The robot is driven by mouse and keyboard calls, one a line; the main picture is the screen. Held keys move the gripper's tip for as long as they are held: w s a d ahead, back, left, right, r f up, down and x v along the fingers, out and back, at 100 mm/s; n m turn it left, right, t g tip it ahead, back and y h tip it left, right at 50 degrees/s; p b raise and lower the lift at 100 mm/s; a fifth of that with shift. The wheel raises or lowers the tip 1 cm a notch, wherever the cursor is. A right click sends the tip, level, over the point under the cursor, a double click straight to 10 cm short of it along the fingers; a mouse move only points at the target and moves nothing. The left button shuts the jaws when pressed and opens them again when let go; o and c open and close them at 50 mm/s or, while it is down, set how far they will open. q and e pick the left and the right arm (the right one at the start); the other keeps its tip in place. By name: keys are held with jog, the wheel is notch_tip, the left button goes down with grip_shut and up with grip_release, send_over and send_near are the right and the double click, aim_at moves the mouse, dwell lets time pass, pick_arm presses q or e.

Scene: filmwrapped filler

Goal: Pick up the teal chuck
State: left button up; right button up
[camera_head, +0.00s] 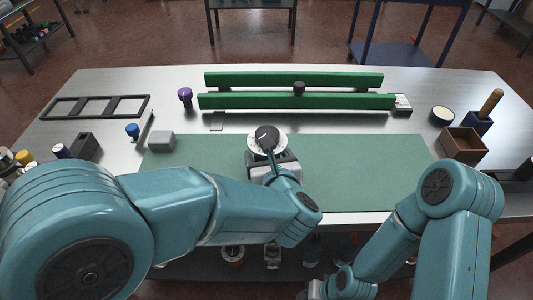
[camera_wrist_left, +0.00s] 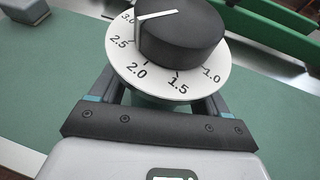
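The teal chuck carries a white numbered dial (camera_head: 253,143) with a black knob (camera_head: 267,136) on top. It stands at the middle of the green mat's far part. In the left wrist view the black knob (camera_wrist_left: 180,38) and white dial (camera_wrist_left: 140,62) fill the upper middle, with a little teal body (camera_wrist_left: 150,101) below the dial. My left gripper (camera_wrist_left: 160,100) has its fingers apart on either side of the chuck's body. The dial hides the fingertips, so contact is unclear. My right arm hangs low at the lower right, its fingers out of view.
The green mat (camera_head: 370,170) is mostly clear. Green rails (camera_head: 300,101) lie behind it. A grey block (camera_head: 161,141), a blue knob (camera_head: 132,130) and a purple knob (camera_head: 185,94) stand to the left. A wooden box (camera_head: 463,143) stands at the right.

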pick_arm(q)
jog(key=shift+r, duration=0.1)
jog(key=c, duration=1)
jog(key=shift+o, duration=0.2)
notch_tip(320, 180, up, 20)
jog(key=p, duration=0.2)
jog(key=shift+p, duration=0.35)
notch_tip(320, 180, down, 17)
jog(key=b, duration=0.7)
jog(key=shift+s, duration=0.1)
jog(key=shift+f, duration=0.5)
jog(key=shift+b, duration=0.35)
